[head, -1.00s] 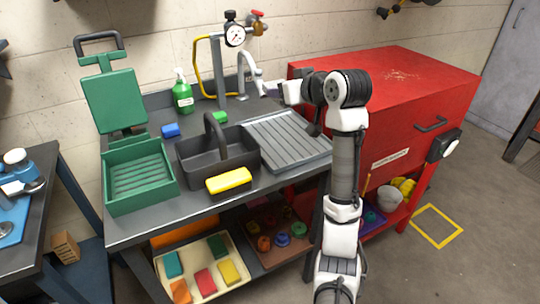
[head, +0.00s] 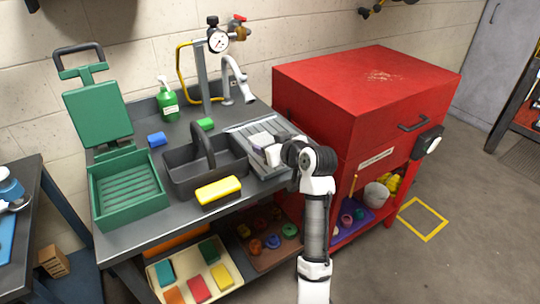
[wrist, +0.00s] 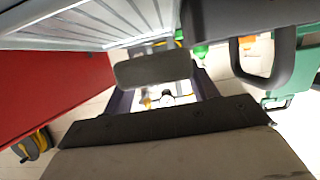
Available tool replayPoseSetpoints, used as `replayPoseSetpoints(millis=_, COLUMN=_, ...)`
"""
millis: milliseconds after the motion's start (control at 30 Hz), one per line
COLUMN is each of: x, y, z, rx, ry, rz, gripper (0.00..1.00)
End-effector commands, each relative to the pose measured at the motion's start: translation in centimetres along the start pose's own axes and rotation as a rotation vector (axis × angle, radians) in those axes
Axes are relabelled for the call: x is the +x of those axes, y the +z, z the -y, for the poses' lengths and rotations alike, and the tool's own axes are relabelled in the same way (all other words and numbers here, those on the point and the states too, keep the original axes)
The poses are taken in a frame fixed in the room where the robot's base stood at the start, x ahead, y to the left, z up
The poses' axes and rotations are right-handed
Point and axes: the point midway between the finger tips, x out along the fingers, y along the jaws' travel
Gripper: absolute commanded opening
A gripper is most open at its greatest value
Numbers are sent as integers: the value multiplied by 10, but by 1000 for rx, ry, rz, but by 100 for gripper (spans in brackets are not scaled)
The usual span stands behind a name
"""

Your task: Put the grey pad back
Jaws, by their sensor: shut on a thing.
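My gripper (head: 254,146) is over the ribbed grey drainboard (head: 287,171), right of the dark caddy (head: 178,183) in the head view. In the wrist view my gripper (wrist: 155,82) is shut on a dark grey block, the grey pad (wrist: 153,68), held crosswise at the fingertips. The pad cannot be made out in the head view, where the hand covers it. A yellow pad (head: 218,190) is at the caddy's front.
The caddy's handle (head: 203,138) stands up close left of my gripper. A tap (head: 240,80) and a green bottle (head: 168,102) stand behind. A green open box (head: 125,187) is at left, a red cabinet (head: 365,100) at right. A cream tray (head: 232,287) of coloured pads is below.

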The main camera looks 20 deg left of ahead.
Motion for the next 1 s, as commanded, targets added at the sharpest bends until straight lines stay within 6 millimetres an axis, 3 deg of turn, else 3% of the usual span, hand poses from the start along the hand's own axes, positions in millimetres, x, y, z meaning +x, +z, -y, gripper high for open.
replayPoseSetpoints(millis=433, x=17, y=42, z=0, rx=2, ry=0, rz=1, gripper=33)
replayPoseSetpoints(millis=967, x=22, y=52, z=0, rx=0, ry=0, rz=-1, gripper=33)
replayPoseSetpoints(millis=1000, x=22, y=52, z=0, rx=0, ry=0, rz=-1, gripper=60)
